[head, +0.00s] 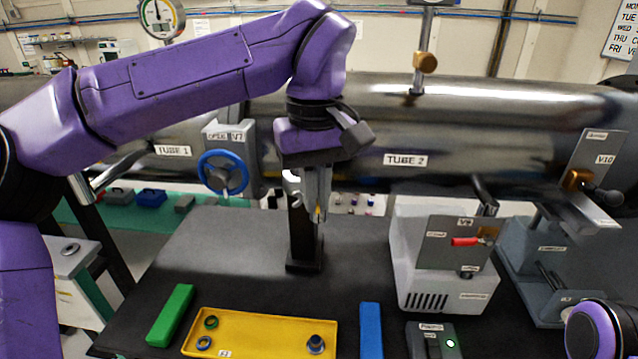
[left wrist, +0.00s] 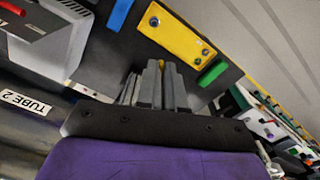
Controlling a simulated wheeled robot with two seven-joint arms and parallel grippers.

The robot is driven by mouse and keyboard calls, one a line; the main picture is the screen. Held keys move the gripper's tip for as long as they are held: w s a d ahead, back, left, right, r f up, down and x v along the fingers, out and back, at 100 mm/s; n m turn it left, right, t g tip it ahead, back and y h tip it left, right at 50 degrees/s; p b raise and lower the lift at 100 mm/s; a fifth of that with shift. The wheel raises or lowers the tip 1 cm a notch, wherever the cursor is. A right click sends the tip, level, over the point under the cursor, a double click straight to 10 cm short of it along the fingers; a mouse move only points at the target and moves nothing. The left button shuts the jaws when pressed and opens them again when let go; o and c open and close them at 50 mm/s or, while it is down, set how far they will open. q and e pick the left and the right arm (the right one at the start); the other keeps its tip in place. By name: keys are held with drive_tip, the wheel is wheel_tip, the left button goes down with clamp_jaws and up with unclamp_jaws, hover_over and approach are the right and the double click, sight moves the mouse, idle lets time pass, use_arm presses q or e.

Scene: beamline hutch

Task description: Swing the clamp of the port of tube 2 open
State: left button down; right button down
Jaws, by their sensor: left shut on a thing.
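Tube 2 (head: 480,115) is the large shiny metal tube across the back, with a "TUBE 2" label (head: 405,160). My left gripper (head: 318,212) points down in front of the tube's underside, left of that label. Its fingers are shut on a small part at the port, which I take to be the clamp; the fingers and wrist hide most of it. A small pale hooked piece (head: 297,198) shows just left of the fingers. In the left wrist view the grey fingers (left wrist: 155,85) show, but the clamp cannot be made out. My right gripper is out of view.
A black post (head: 304,240) stands just behind and below my left gripper. A blue handwheel (head: 222,172) is to its left. A grey-white box with a red handle (head: 465,241) stands at right. A yellow tray (head: 265,328), green block (head: 171,315) and blue block (head: 371,330) lie in front.

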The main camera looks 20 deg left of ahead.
use_arm(q)
drive_tip(key=c, duration=1.3)
unclamp_jaws()
drive_tip(key=shift+a+f, duration=0.1)
drive_tip(key=shift+a, duration=0.05)
drive_tip(key=shift+o, duration=0.2)
wheel_tip(320, 180, up, 10)
drive_tip(key=p, duration=0.2)
drive_tip(key=shift+r+p, duration=0.25)
drive_tip(key=shift+p, duration=0.15)
drive_tip(key=shift+w, duration=0.1)
